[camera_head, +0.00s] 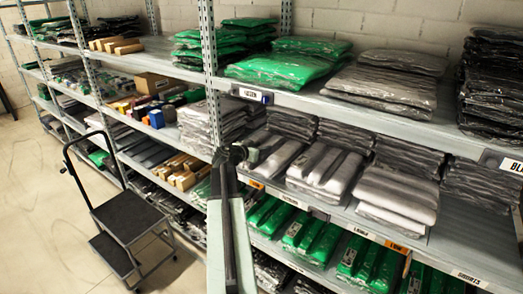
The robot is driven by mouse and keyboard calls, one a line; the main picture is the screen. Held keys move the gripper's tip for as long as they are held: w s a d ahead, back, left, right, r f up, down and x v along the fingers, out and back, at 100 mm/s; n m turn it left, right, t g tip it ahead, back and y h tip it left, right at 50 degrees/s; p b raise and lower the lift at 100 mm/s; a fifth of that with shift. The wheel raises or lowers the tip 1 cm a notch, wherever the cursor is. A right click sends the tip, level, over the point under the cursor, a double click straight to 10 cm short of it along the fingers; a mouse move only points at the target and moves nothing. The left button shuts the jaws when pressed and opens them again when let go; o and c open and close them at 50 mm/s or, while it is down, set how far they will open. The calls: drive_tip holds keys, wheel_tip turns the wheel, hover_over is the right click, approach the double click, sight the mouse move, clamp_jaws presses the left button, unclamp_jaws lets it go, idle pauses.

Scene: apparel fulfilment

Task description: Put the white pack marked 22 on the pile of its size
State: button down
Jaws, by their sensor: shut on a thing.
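My gripper (247,154) is at the end of my raised arm, at the middle shelf. It is small in view and its fingertips are partly hidden. It is shut at the left end of a pale grey-white pack (278,158), which lies level at shelf height. No number can be read on the pack. To the right on the same shelf are a white-and-grey pile (322,170) and a larger pale pile (395,195) near the front edge. Size marks on the piles are too small to read.
The upper shelf (450,128) holds green and grey packs above my gripper. Green packs (375,262) fill the shelf below. A metal upright (209,75) stands left of my gripper. A black step cart (125,215) stands on the floor at left. Bare shelf (470,235) shows at right.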

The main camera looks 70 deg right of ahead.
drive_tip(key=shift+f+b, duration=0.65)
drive_tip(key=c, duration=0.8)
unclamp_jaws()
drive_tip(key=shift+r, duration=0.15)
drive_tip(key=shift+a+r+p, duration=0.25)
drive_tip(key=shift+r+p, duration=0.65)
drive_tip(key=shift+p, duration=0.15)
drive_tip(key=p+v, duration=0.2)
drive_tip(key=v, duration=0.9)
drive_tip(key=shift+a+f+p, duration=0.15)
drive_tip(key=shift+a+p, duration=0.1)
drive_tip(key=shift+p, duration=0.15)
drive_tip(key=shift+w, duration=0.1)
